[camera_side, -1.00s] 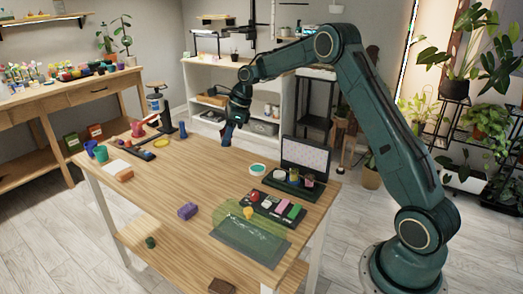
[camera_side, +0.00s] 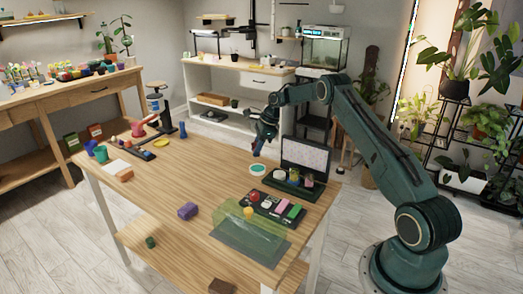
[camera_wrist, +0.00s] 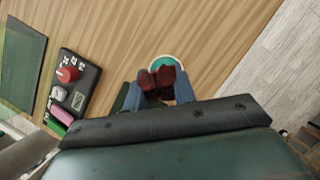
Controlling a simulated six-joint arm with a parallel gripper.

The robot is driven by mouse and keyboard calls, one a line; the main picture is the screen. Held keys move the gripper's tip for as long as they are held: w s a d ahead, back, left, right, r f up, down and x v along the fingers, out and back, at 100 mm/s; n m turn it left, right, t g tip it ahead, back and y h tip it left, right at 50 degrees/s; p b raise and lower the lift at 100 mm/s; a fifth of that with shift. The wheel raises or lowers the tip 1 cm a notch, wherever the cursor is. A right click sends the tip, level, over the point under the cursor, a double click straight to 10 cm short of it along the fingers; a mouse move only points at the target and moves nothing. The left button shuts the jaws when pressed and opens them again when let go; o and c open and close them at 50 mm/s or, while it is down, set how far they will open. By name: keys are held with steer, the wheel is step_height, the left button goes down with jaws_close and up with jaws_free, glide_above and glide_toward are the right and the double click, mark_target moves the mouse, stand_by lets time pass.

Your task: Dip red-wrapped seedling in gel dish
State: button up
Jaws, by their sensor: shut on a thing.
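The gel dish (camera_side: 257,169) is a small round white dish with teal gel, on the wooden table in front of the dark rack. It also shows in the wrist view (camera_wrist: 179,62), partly hidden behind the held thing. My gripper (camera_side: 257,151) is above the dish, near its far edge in the side view. In the wrist view my gripper (camera_wrist: 163,88) is shut on a dark red thing (camera_wrist: 157,78), which looks like the red-wrapped seedling. Its lower end overlaps the dish there. Whether it touches the gel I cannot tell; in the side view it is too small to make out.
A dark rack with small pots (camera_side: 288,180) and an upright panel (camera_side: 306,155) stands close to the right of the dish.

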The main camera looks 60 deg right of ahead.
mark_target(254, 169)
steer(key=shift+d+f, duration=0.2)
steer(key=shift+s, duration=0.1)
steer(key=shift+f, duration=0.15)
steer(key=shift+f, duration=2.35)
steer(key=shift+f, duration=0.5)
steer(key=shift+r, duration=0.1)
stand_by(0.4)
steer(key=shift+r, duration=2.95)
steer(key=shift+a, duration=0.1)
